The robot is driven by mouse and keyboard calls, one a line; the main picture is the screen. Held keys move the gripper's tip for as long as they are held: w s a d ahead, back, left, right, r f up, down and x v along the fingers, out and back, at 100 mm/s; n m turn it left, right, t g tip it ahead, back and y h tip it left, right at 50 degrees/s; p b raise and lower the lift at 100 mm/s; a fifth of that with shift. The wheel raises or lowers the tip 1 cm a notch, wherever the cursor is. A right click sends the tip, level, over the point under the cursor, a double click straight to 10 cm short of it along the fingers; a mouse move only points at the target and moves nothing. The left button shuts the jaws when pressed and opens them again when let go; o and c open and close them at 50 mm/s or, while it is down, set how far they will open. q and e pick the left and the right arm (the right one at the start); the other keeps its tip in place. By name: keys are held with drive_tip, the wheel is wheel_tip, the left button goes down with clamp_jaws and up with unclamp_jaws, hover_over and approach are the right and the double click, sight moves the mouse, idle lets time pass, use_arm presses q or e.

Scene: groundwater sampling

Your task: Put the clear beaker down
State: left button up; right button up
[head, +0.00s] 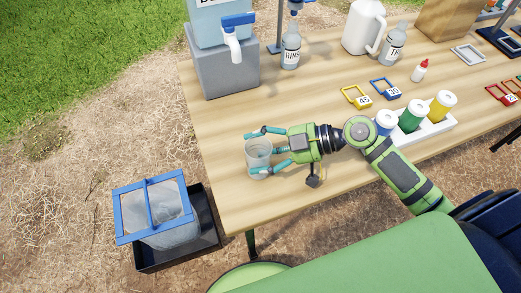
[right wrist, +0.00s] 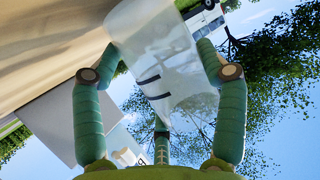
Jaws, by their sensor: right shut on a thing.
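The clear beaker (head: 258,157) is near the left end of the wooden table in the head view. My right gripper (head: 262,151) is shut on it, with a teal finger on either side. The beaker also fills the middle of the right wrist view (right wrist: 165,70), between the two fingers (right wrist: 165,58); dark marks show on its wall. The beaker looks upright in the head view. I cannot tell whether its base touches the table. My left gripper is not in view.
A grey block (head: 222,72) bearing a blue container with a white tap (head: 232,45) stands behind the beaker. Yellow (head: 356,97) and blue (head: 385,88) tags lie to the right, near a white rack of bottles (head: 430,130). A blue-framed bin (head: 152,212) stands below the table's left edge.

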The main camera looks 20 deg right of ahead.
drive_tip(key=shift+f, duration=0.15)
drive_tip(key=shift+f, duration=0.1)
drive_tip(key=shift+f, duration=0.15)
drive_tip(key=o, duration=1.1)
drive_tip(key=shift+o, duration=0.2)
